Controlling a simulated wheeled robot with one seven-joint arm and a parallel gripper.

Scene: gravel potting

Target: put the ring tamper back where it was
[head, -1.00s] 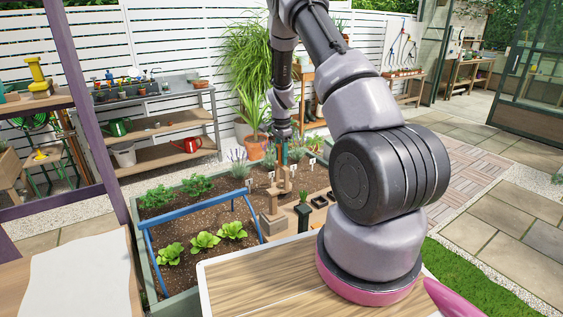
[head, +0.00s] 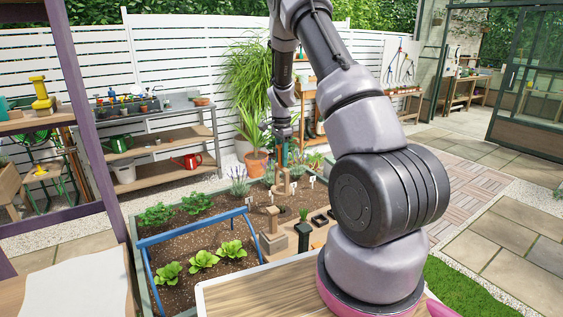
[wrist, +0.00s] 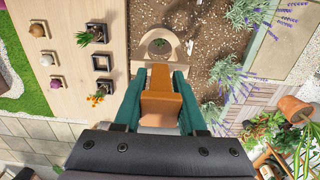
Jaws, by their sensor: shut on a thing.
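My gripper (head: 283,155) hangs over the far part of the planter bed. In the wrist view its teal fingers (wrist: 160,100) are shut on the orange-brown handle of the ring tamper (wrist: 160,106). A pale wooden part with a round opening (wrist: 145,58) shows beyond the handle, and a small green plant shows through the opening. In the head view the wooden tamper (head: 283,184) shows just below the fingers. I cannot tell whether its lower end touches anything.
A wooden board (wrist: 65,75) with several square dark holders and bulbs lies beside the bed. Blue rail (head: 195,235) and lettuces are at the front left. Lavender (wrist: 228,70) grows close by.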

